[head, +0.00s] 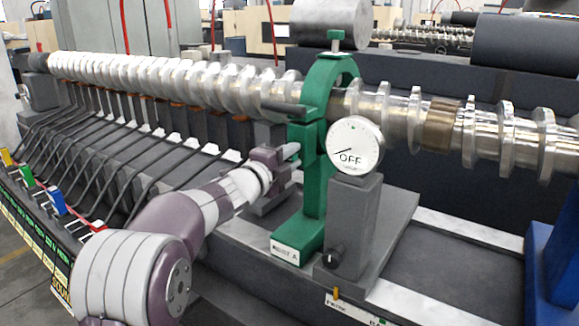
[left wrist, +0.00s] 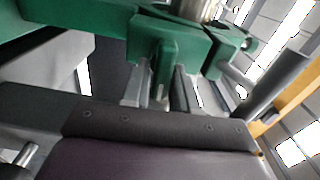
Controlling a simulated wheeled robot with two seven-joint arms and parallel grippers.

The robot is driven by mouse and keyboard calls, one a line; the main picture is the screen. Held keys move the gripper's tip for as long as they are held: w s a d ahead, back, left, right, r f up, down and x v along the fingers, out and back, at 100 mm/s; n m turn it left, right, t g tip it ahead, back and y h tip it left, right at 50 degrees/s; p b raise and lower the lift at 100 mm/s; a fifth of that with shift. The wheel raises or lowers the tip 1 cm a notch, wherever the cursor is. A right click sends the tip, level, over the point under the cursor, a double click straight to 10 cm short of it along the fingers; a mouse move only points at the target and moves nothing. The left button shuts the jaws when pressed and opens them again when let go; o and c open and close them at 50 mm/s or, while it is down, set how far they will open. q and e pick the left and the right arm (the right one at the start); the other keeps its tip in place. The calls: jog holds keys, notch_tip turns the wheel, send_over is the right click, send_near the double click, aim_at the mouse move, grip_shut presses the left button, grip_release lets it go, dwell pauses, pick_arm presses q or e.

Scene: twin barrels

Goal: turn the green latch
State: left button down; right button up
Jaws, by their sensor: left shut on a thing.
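The green stand (head: 313,180) rises around the screw shaft as an upright with a ring at the top. My left gripper (head: 291,151) reaches in from the left and meets the stand's left side at mid-height. In the left wrist view, my left gripper (left wrist: 165,95) has its two grey fingers on either side of a narrow green piece, the latch (left wrist: 163,62), and is shut on it. The latch is mostly hidden by the gripper in the head view, so I cannot tell its angle there. My right gripper is not in view.
A white dial (head: 355,146) reading OFF stands on a grey post (head: 350,222) just right of the green stand. The long metal screw shaft (head: 400,107) runs across above. A blue stand (head: 556,250) is at the right edge. Several bent black rods line the left.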

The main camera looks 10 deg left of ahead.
pick_arm(q)
jog(key=shift+f+m, duration=0.15)
jog(key=shift+m, duration=0.25)
jog(key=c, duration=1.1)
grip_release()
jog(key=shift+d, duration=0.1)
jog(key=b+v, duration=0.1)
jog(key=v, duration=1.1)
jog(key=shift+s, duration=0.35)
